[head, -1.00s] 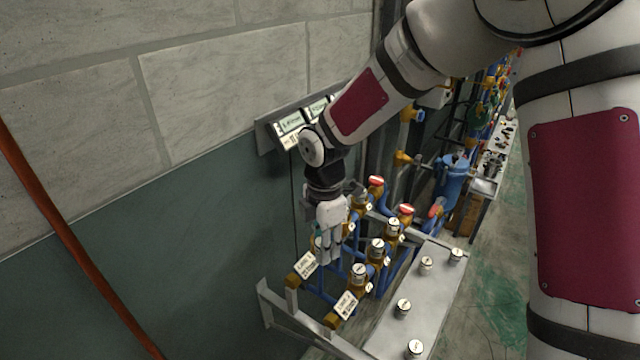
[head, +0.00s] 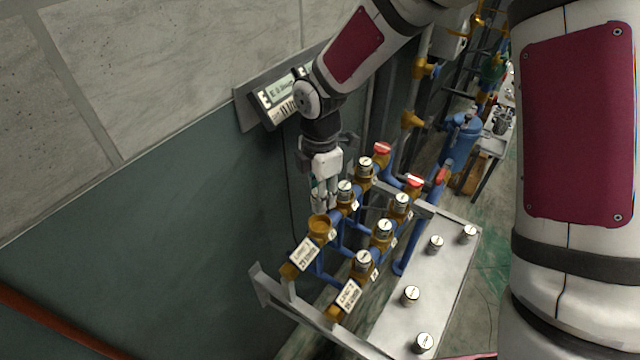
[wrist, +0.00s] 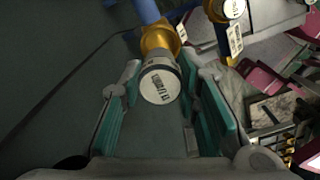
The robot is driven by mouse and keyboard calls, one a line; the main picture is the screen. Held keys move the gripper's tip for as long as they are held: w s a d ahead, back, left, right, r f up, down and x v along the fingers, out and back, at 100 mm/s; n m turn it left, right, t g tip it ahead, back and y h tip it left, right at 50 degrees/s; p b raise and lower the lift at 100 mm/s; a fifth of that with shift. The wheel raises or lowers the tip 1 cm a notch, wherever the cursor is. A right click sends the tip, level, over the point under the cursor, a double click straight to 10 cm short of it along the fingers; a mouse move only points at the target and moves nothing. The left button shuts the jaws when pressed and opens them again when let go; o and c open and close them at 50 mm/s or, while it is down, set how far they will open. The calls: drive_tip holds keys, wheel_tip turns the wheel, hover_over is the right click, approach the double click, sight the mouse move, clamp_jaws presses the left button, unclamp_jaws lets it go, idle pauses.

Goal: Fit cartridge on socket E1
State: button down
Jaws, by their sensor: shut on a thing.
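My gripper (head: 318,205) points down beside the wall-side row of the pipe manifold. In the wrist view its teal-padded fingers (wrist: 158,95) are shut on a round cartridge (wrist: 159,83) with a pale printed top; I cannot read the print surely. A brass fitting (wrist: 158,38) shows just beyond the cartridge; whether they touch, I cannot tell. In the head view the held cartridge is hidden by the fingers. An open brass socket (head: 320,226) without a cartridge stands at the near end of the wall-side row, just below the fingertips in the picture. Which socket is E1 is too small to read.
Capped cartridges stand close by on both rows, such as one (head: 345,189) right of my fingers and one (head: 383,230) in the other row. Red-topped valves (head: 381,149) stand behind. A metal bench (head: 385,325) at right carries several cartridges. A lit display (head: 278,95) hangs on the wall.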

drive_tip(key=shift+f+b, duration=0.5)
drive_tip(key=shift+f, duration=1.45)
drive_tip(key=shift+f+b, duration=0.4)
drive_tip(key=shift+f, duration=0.8)
drive_tip(key=shift+f, duration=0.35)
drive_tip(key=shift+f, duration=0.1)
drive_tip(key=c, duration=1.1)
unclamp_jaws()
wheel_tip(320, 180, up, 12)
drive_tip(key=shift+f, duration=0.1)
